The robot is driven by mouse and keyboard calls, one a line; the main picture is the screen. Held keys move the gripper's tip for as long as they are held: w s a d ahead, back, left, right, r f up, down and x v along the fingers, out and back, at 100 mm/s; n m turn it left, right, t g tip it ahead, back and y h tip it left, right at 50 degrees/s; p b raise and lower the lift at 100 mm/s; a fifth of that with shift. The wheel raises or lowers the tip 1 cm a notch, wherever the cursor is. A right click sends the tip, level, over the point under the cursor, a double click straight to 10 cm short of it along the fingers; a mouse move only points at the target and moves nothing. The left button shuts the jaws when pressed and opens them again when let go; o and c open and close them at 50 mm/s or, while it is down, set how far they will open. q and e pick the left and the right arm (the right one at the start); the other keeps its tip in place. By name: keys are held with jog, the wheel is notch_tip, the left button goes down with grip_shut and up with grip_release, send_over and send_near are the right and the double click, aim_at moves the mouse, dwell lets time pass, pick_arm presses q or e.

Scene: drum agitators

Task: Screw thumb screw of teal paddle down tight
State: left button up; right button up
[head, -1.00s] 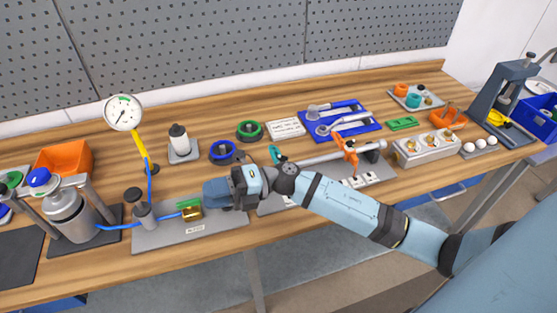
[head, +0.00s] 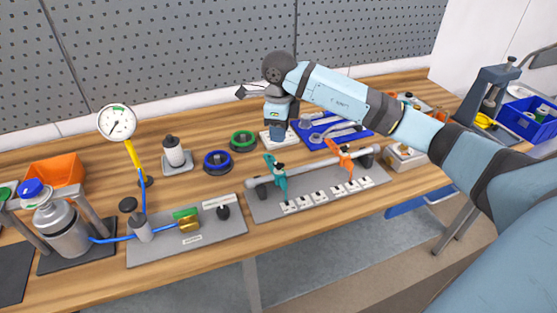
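The teal paddle (head: 278,177) sits on a horizontal grey shaft (head: 310,171) near its left end. An orange paddle (head: 341,155) sits on the same shaft further right. The shaft rests on dark supports above a grey base plate (head: 262,209). A small dark part shows beside the teal paddle's upper half; I cannot make out the thumb screw's seating. My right gripper (head: 277,137) points down behind the shaft, above the white card, apart from the teal paddle. Its fingertips are too small to tell open from shut. My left gripper is not in view.
Several white numbered blocks (head: 322,198) line the base plate's front. Blue (head: 217,161) and green (head: 243,141) rings lie left of my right gripper. A blue tray with tools (head: 322,139) is to its right. A gauge (head: 117,123) stands at left.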

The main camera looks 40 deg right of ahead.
aim_at(279, 165)
notch_tip(279, 165, down, 10)
jog(key=shift+f+p, duration=0.25)
jog(key=shift+p, duration=0.4)
grip_shut()
